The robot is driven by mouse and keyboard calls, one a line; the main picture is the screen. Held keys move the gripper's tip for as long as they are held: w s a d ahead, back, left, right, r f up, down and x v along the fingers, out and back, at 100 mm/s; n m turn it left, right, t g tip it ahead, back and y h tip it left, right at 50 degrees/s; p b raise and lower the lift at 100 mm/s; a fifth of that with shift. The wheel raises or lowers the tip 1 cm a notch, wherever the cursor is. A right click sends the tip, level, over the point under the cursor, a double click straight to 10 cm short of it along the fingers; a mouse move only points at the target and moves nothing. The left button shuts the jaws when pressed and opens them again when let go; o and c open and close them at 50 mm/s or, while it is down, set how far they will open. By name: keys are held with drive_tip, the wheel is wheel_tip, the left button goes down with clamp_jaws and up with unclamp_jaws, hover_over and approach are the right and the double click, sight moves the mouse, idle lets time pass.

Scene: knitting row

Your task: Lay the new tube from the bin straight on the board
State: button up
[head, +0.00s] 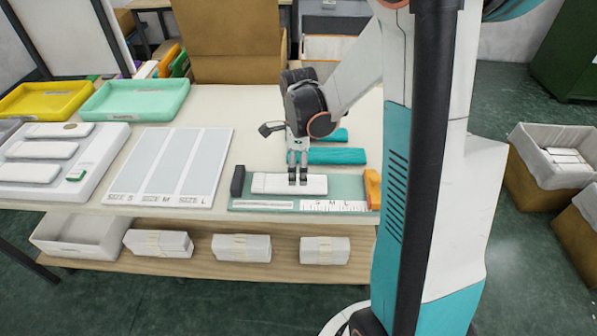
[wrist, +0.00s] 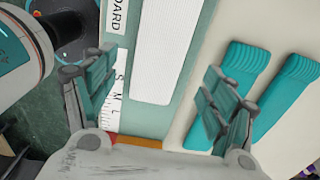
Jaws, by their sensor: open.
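A white ribbed tube (head: 270,183) lies flat along the green board (head: 239,203). Its long sides look about parallel to the board's edges. The tube (wrist: 165,45) and the board (wrist: 150,122) also show in the wrist view, with the ruler marks S, M, L beside the tube. My gripper (head: 297,181) is over the right half of the tube, fingers pointing down and hiding a little of it. In the wrist view my gripper (wrist: 160,90) is open, its fingers apart on either side of the tube's near end and not closed on it.
Teal tubes (head: 338,156) lie just behind the board. A dark block (head: 238,180) and an orange block (head: 372,188) stand at its ends. A size chart (head: 168,170) and a white tray (head: 103,150) lie left. A lined bin (head: 525,150) with white items stands on the floor right.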

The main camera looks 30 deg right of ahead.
sight(298, 182)
wheel_tip(298, 182, up, 7)
drive_tip(key=p, duration=0.1)
drive_tip(key=shift+f+p, duration=0.15)
drive_tip(key=shift+p, duration=0.2)
drive_tip(key=s+a+r+n+t, duration=0.3)
drive_tip(key=s+a+r+n, duration=0.3)
drive_tip(key=n, duration=0.6)
drive_tip(key=s+a+r+n+t, duration=0.4)
drive_tip(key=s+a+r+n, duration=0.2)
drive_tip(key=n, duration=0.6)
drive_tip(key=shift+s+a+n, duration=0.4)
drive_tip(key=shift+s+a, duration=0.1)
drive_tip(key=shift+s, duration=0.4)
